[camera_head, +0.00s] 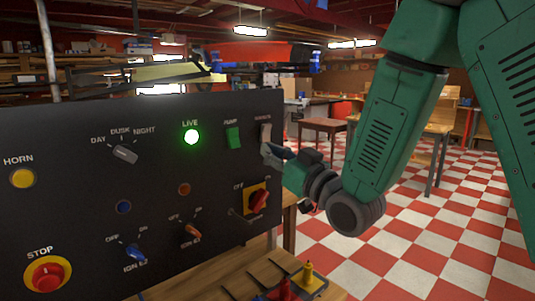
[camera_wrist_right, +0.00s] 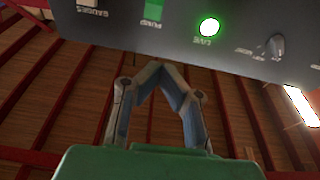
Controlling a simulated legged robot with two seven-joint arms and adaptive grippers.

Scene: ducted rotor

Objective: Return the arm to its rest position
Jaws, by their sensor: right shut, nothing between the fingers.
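My right arm, green with dark joints, comes in from the upper right in the head view. My right gripper (camera_head: 268,152) is at the right edge of the black control panel (camera_head: 80,215), just below a pale rocker switch (camera_head: 265,133). In the right wrist view, the gripper's fingertips (camera_wrist_right: 158,68) meet with nothing between them. The panel (camera_wrist_right: 150,35) lies beyond them there, upside down. I cannot tell whether the fingertips touch the panel. The LIVE lamp (camera_head: 191,137) glows green, and it also shows in the wrist view (camera_wrist_right: 209,27). My left gripper is not in view.
The panel carries a green PUMP rocker (camera_head: 233,138), a selector knob (camera_head: 125,154), a yellow HORN button (camera_head: 23,178), a red STOP button (camera_head: 47,274) and a red rotary switch (camera_head: 258,200). A wooden bench (camera_head: 215,275) is below. Checkered floor (camera_head: 410,250) lies open at right.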

